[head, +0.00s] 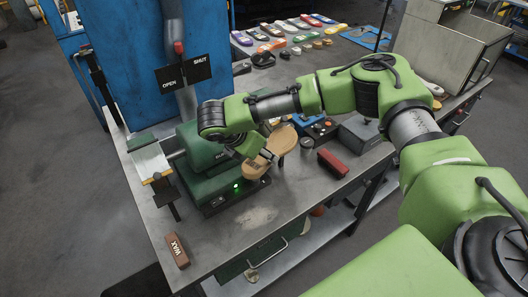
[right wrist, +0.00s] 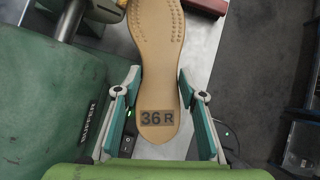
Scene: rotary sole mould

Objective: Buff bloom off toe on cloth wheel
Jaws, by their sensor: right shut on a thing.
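A tan shoe sole (head: 249,172) is in my right gripper (head: 262,154). In the right wrist view the sole (right wrist: 157,75) shows "36 R" at its heel, between my right gripper's (right wrist: 159,82) teal-padded fingers. Its toe runs out of the top of that view. In the head view the sole slants up to the right, partly behind the gripper. The green buffer (head: 202,150) stands left of the gripper, with a green light lit on its base. A pale roll (head: 151,161) sits under a green guard at its left; I cannot tell whether this is the cloth wheel. My left gripper is out of view.
A brown wax bar (head: 178,250) lies at the bench's front left. A red block (head: 332,163) lies right of the sole. A blue cabinet (head: 118,65) with an OPEN/SHUT sign stands behind the buffer. Several coloured shoe pieces (head: 299,23) lie at the back. Bare bench (head: 265,215) shows in front.

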